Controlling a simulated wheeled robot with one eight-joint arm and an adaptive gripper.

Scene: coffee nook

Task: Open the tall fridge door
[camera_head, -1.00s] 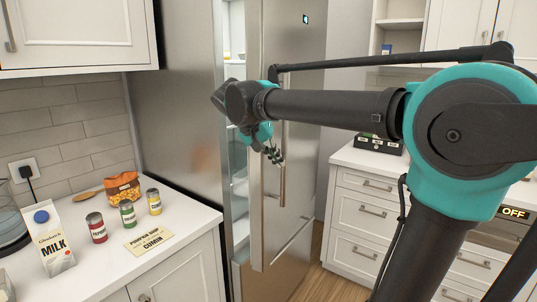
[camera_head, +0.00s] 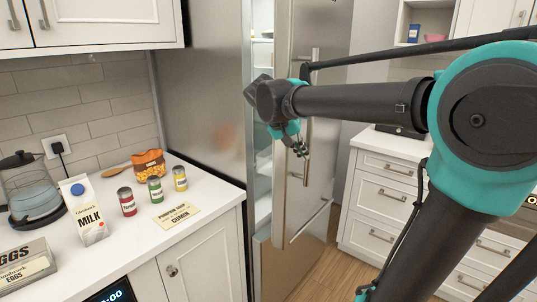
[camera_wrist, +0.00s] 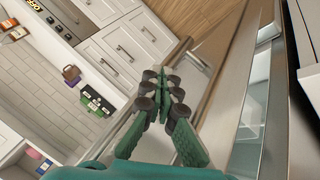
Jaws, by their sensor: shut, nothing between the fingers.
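The tall fridge (camera_head: 203,100) is brushed steel, and its door (camera_head: 318,60) stands ajar. Lit white shelves (camera_head: 262,55) show in the gap at the door's left edge. The long vertical door handle (camera_head: 306,168) is on the door's front face, partly hidden by my arm. In the wrist view my gripper (camera_wrist: 165,78) is shut in front of steel surfaces, with the fridge inside at right. I cannot tell whether it touches the door.
The left counter (camera_head: 215,197) holds a milk carton (camera_head: 86,212), several cans, a snack bag (camera_head: 149,163), an egg carton (camera_head: 22,270) and a kettle (camera_head: 32,190). White drawers (camera_head: 385,192) stand to the right of the fridge. Wood floor (camera_head: 322,272) is clear before the door.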

